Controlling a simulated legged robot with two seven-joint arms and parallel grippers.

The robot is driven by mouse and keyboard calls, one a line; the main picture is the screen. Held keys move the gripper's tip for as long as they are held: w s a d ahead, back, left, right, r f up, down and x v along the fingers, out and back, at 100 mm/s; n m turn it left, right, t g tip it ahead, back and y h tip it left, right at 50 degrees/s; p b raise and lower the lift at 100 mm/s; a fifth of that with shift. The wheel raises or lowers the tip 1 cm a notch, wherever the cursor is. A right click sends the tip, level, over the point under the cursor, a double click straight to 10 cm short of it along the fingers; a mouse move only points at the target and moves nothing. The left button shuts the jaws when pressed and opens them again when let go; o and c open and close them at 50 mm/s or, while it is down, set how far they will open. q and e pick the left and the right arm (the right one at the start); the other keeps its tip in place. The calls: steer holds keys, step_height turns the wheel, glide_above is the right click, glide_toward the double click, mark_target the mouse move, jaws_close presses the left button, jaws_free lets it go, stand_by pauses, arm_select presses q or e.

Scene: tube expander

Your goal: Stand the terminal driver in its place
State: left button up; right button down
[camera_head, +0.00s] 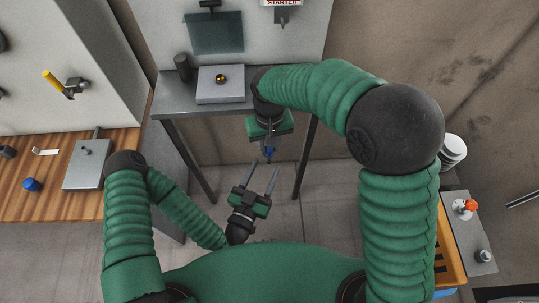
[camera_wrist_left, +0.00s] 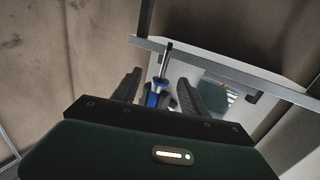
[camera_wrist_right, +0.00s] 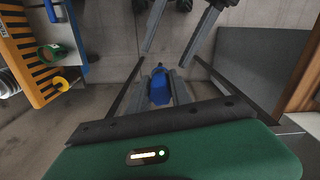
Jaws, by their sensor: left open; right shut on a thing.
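The terminal driver, with a blue handle (camera_head: 269,152), is in my right gripper (camera_head: 268,146), in front of the grey table. In the right wrist view the blue handle (camera_wrist_right: 160,86) sits between the right fingers. My left gripper (camera_head: 263,168) is open and empty just below it, fingers pointing up toward the driver. In the left wrist view the driver's blue part (camera_wrist_left: 155,97) and metal shaft (camera_wrist_left: 167,62) appear between the left fingers, but contact cannot be told. The driver's place cannot be told for certain.
A grey table (camera_head: 180,104) at the back bears a light block (camera_head: 221,92) with a brass knob and a dark cylinder (camera_head: 183,67). A wooden bench (camera_head: 50,190) at left holds a grey plate (camera_head: 86,168) and a blue piece (camera_head: 32,184). An orange slotted rack (camera_wrist_right: 25,60) stands at right.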

arm_select(q)
steer(key=x, duration=0.8)
steer(key=shift+w+d, duration=0.15)
steer(key=shift+w, duration=0.15)
steer(key=shift+f, duration=0.1)
steer(key=shift+c, duration=0.2)
steer(key=c, duration=0.9)
jaws_close()
arm_select(e)
steer(key=shift+w+a, duration=0.1)
steer(key=c, duration=1.1)
jaws_free()
